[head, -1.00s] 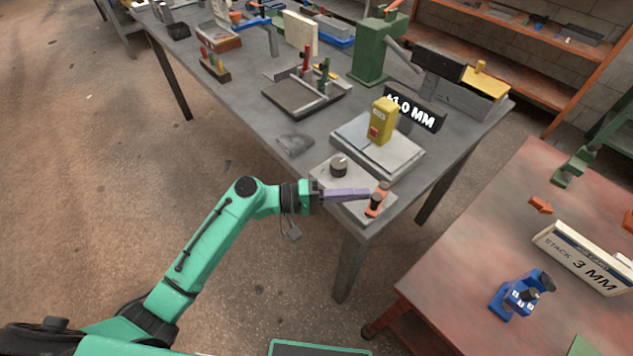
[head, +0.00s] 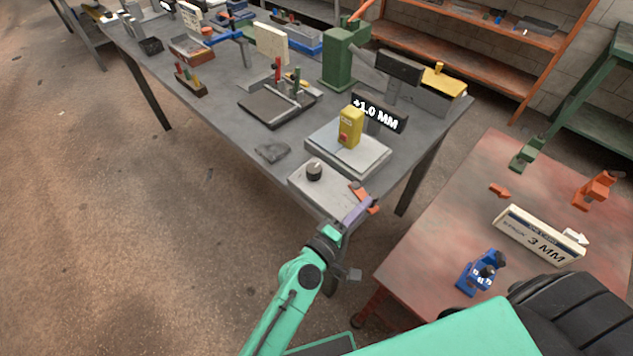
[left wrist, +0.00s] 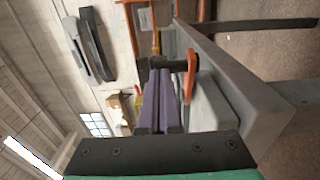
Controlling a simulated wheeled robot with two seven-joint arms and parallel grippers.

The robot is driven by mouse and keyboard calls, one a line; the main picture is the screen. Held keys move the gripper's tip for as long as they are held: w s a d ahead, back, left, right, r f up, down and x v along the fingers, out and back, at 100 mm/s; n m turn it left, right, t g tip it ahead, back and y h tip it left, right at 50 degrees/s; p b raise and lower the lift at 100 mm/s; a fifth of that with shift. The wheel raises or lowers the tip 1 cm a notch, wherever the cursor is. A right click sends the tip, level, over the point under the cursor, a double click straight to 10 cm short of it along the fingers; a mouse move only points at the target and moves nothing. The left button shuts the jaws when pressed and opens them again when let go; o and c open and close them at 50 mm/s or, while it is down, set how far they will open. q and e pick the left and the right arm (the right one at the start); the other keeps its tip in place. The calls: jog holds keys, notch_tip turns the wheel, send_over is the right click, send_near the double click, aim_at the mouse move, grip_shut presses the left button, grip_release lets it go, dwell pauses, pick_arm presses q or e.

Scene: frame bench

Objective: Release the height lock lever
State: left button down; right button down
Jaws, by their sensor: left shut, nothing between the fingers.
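The height lock lever (head: 358,189) is orange and sits at the near right corner of a light grey plate on the grey bench. In the left wrist view the orange lever (left wrist: 192,72) stands just right of the fingertips, with a dark knob (left wrist: 160,62) at their ends. My left gripper (head: 367,201) has purple fingers, shut with nothing between them. They lie against or very close to the lever and hide part of it; contact is unclear. It also shows in the left wrist view (left wrist: 160,72). My right gripper is not in view.
A black dial (head: 314,172) stands on the same plate. Behind it are a yellow block (head: 350,128) on a pale slab and a "1.0 MM" sign (head: 379,111). A red table (head: 430,255) at right holds a blue fixture (head: 481,273) and a "3 MM" box (head: 538,238).

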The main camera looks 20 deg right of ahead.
pick_arm(q)
jog(key=shift+s+d, duration=0.15)
jog(key=shift+d, duration=0.95)
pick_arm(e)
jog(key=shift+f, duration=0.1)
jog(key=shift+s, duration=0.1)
